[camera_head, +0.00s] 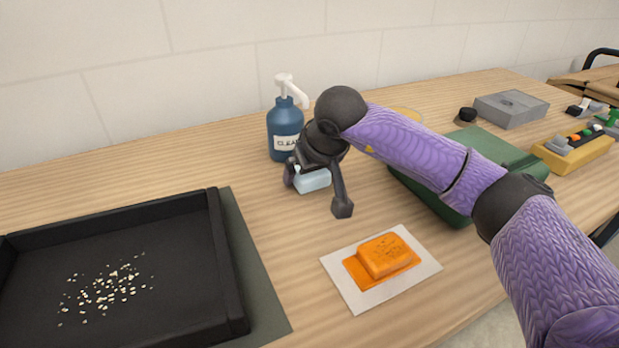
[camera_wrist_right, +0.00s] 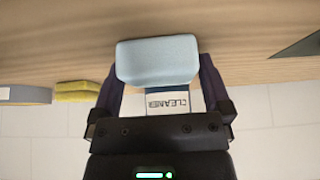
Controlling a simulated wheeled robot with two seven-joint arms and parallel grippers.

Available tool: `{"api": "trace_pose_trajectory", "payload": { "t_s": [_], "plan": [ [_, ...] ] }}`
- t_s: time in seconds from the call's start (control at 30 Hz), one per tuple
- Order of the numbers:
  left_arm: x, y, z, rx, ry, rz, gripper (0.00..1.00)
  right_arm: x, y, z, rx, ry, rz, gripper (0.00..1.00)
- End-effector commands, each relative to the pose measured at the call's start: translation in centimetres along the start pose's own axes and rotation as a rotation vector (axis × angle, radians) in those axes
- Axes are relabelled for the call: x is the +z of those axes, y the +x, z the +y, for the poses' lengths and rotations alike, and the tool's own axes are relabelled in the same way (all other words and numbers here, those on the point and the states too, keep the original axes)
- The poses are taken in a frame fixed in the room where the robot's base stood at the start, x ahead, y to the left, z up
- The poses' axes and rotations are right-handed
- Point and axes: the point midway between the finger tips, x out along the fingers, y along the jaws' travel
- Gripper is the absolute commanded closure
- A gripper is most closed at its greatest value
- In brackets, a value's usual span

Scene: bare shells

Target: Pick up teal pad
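The teal pad (camera_head: 313,181), a small pale-blue block with rounded edges, sits on the wooden table in front of the cleaner bottle. It also shows in the right wrist view (camera_wrist_right: 157,60), between the two fingers. My right gripper (camera_head: 317,196) is over the pad with its fingers spread, one on each side. In the right wrist view my right gripper (camera_wrist_right: 160,77) shows a small gap at the right finger; the left finger is close to the pad's edge, and I cannot tell if it touches. My left gripper is not in view.
A blue pump bottle (camera_head: 284,128) labelled cleaner stands right behind the pad. A black tray (camera_head: 218,262) with pale crumbs is at left. An orange block (camera_head: 384,256) lies on a white sheet (camera_head: 420,262) in front. A green container (camera_head: 432,196) is at right, under my arm.

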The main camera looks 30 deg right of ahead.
Motion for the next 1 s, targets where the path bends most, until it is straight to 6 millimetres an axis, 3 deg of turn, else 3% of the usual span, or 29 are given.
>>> {"api": "trace_pose_trajectory", "payload": {
  "t_s": [0.03,0.3,0.57,0.83,1.0],
  "plan": [
    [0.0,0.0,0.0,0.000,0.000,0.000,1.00,0.0,0.0,0.0,0.000,0.000,0.000,0.13],
    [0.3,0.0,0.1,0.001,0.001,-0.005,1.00,0.0,0.0,0.0,0.000,0.000,0.000,0.68],
    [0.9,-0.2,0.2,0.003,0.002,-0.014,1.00,-0.1,-0.3,0.0,0.000,0.000,0.000,0.69],
    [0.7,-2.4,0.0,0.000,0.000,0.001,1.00,-2.1,-3.8,0.0,0.000,0.001,0.005,0.69],
    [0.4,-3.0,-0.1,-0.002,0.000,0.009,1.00,1.2,-5.1,0.1,0.003,-0.003,0.000,0.69]
  ]
}}
